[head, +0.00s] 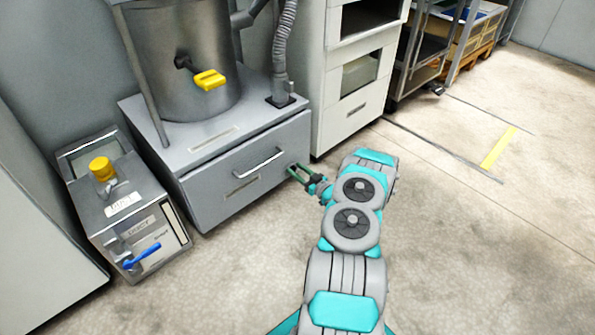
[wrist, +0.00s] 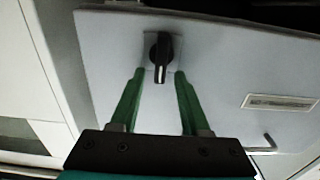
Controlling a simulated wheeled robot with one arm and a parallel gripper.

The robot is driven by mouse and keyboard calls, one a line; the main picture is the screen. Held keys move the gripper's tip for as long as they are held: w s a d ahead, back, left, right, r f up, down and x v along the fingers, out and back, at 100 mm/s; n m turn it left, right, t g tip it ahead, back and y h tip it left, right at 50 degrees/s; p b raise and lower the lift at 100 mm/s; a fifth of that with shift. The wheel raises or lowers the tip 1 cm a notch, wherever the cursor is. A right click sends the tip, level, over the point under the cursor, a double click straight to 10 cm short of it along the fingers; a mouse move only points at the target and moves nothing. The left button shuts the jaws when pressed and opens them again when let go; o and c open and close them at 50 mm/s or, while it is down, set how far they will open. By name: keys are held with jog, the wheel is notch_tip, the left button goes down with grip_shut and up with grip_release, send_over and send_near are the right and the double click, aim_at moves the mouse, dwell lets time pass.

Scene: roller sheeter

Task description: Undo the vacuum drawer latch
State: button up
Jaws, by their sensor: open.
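The vacuum drawer (head: 222,193) is the grey drawer under the metal drum in the head view, and it looks closed. Its latch (wrist: 160,48) is a black turn knob on a small plate, with its bar upright in the wrist view. My gripper (head: 301,174) is at the right end of the drawer front. In the wrist view its green fingers (wrist: 159,75) are open, one on each side of the latch's lower end. Small gaps seem to remain, and contact cannot be told. The latch cannot be made out in the head view.
The drawer's bar handle (head: 262,163) and label plate (head: 242,184) are left of my gripper. A white cabinet (head: 352,95) stands close on the right. A grey box with a blue lever (head: 141,257) stands at the left. The floor in front is clear.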

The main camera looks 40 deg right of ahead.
jog(key=shift+c, duration=0.3)
grip_shut()
dwell(0.5)
jog(key=m, duration=0.2)
jog(key=d+m, duration=0.1)
jog(key=m, duration=0.1)
jog(key=shift+f, duration=0.1)
jog(key=m, duration=0.4)
jog(key=shift+w+d+f+m, duration=0.1)
jog(key=shift+d+f+m, duration=0.2)
jog(key=shift+d+m, duration=0.1)
jog(key=shift+d+f+m+b, duration=0.1)
jog(key=shift+f+m+b, duration=0.25)
jog(key=shift+m, duration=1.15)
jog(key=shift+d+f+m+b, duration=0.2)
jog(key=shift+m+b, duration=0.15)
jog(key=shift+m, duration=1.15)
jog(key=shift+d+f+m+b, duration=0.1)
jog(key=shift+f+m+b, duration=0.25)
jog(key=shift+m, duration=1.15)
